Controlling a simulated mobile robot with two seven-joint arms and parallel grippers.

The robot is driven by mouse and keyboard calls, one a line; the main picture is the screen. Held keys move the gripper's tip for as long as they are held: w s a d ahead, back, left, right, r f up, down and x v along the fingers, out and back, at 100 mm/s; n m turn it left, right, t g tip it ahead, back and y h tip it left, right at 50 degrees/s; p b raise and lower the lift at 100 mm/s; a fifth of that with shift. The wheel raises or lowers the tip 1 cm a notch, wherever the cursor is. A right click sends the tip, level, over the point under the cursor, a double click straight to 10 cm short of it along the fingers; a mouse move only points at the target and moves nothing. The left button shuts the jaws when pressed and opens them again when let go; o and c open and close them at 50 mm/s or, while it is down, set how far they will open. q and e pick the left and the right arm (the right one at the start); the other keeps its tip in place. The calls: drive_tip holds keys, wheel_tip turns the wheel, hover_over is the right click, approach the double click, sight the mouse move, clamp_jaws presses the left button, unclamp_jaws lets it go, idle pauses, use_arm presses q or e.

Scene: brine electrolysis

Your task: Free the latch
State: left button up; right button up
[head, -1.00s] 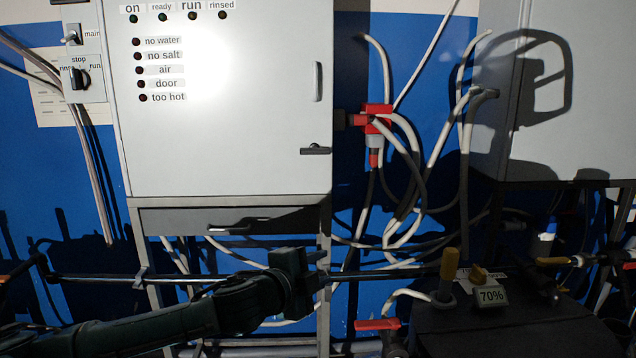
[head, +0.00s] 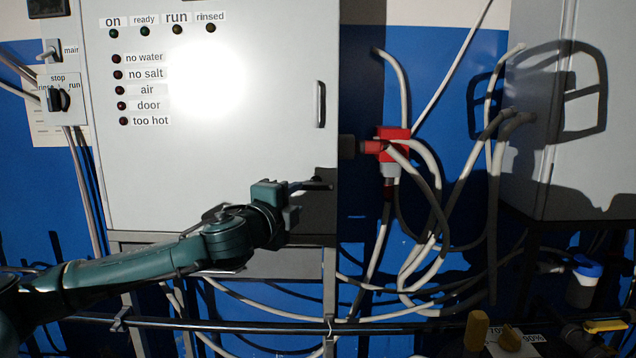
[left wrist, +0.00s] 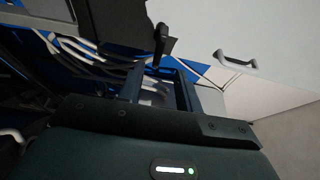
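The latch (head: 321,184) is a small dark lever low on the right edge of the pale cabinet door (head: 240,150). It also shows in the left wrist view (left wrist: 161,45) as a dark lever. My left gripper (head: 297,187) has come up from the lower left and is in front of the door's lower right corner, close to the latch. In the left wrist view, its two fingers (left wrist: 158,76) stand apart with nothing gripped. The latch lies just past the fingertips, between their lines; I cannot tell whether they touch it. My right gripper is not in view.
A grey door handle (head: 320,104) sits above the latch. A second grey cabinet (head: 550,130) stands at right. A dark horizontal pipe (head: 400,325) runs low across the front.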

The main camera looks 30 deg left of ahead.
sight(313, 188)
use_arm(q)
drive_tip(key=w+p, duration=0.1)
drive_tip(key=w, duration=0.2)
drive_tip(key=w+a+p, duration=0.1)
drive_tip(key=w, duration=0.6)
drive_tip(key=shift+w+a+p, duration=0.3)
drive_tip(key=shift+w+p, duration=0.1)
clamp_jaws()
